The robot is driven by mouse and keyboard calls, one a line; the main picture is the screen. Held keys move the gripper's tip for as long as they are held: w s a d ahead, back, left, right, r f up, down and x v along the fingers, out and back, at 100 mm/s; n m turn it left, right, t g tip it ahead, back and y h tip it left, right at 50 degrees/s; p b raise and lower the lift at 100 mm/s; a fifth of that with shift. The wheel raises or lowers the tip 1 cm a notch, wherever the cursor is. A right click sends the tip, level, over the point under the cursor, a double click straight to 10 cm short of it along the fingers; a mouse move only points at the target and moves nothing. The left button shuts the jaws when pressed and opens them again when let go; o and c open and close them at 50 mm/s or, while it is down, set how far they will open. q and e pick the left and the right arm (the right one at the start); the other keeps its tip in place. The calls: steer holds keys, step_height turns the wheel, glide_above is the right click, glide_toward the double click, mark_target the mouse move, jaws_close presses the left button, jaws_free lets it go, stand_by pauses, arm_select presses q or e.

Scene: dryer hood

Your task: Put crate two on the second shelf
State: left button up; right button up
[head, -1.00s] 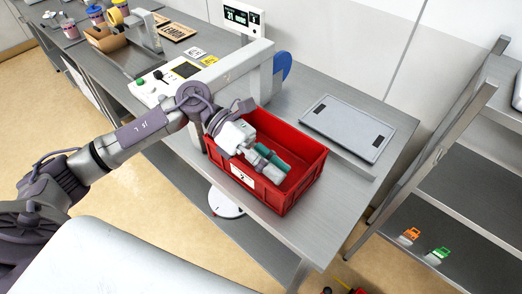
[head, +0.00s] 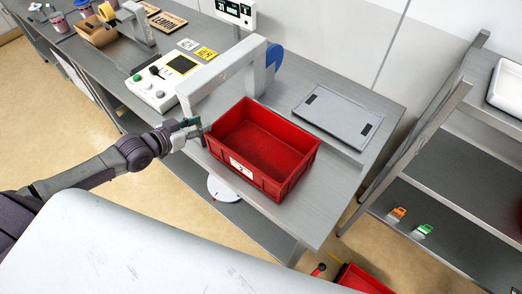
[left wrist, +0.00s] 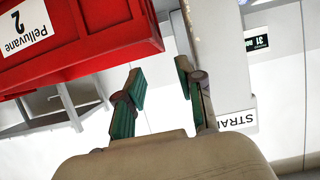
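The red crate (head: 292,184) stands on the steel table, open at the top and empty inside. Its label reads "Pelluvane 2" in the left wrist view (left wrist: 100,50), where the crate appears upside down at the upper left. My left gripper (head: 192,128) is just left of the crate, beside its near-left corner. In the left wrist view its green-padded fingers (left wrist: 160,73) are apart with nothing between them. My right gripper is not in view.
A grey lid (head: 338,115) lies on the table behind the crate. A grey arch-shaped frame (head: 225,75) and a control box (head: 160,82) stand to the left. A white tray (head: 508,90) is on the rack's upper shelf. Another red container (head: 362,280) is on the floor.

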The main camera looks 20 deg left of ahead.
mark_target(224, 115)
arm_select(q)
steer(key=b+x, duration=0.5)
steer(key=x, duration=0.1)
steer(key=shift+s+a+f, duration=0.1)
steer(key=shift+a+f, duration=0.05)
steer(key=shift+f, duration=0.05)
steer(key=shift+w+d+b, duration=0.2)
steer(key=shift+w+b, duration=0.1)
steer(key=shift+w, duration=0.1)
steer(key=b+x, duration=0.4)
steer(key=shift+w+f+b, duration=0.1)
steer(key=shift+f+b, duration=0.15)
steer(key=shift+b, duration=0.15)
steer(key=shift+w+d+f, duration=0.1)
steer(key=shift+w+d, duration=0.05)
steer(key=shift+w, duration=0.25)
jaws_close()
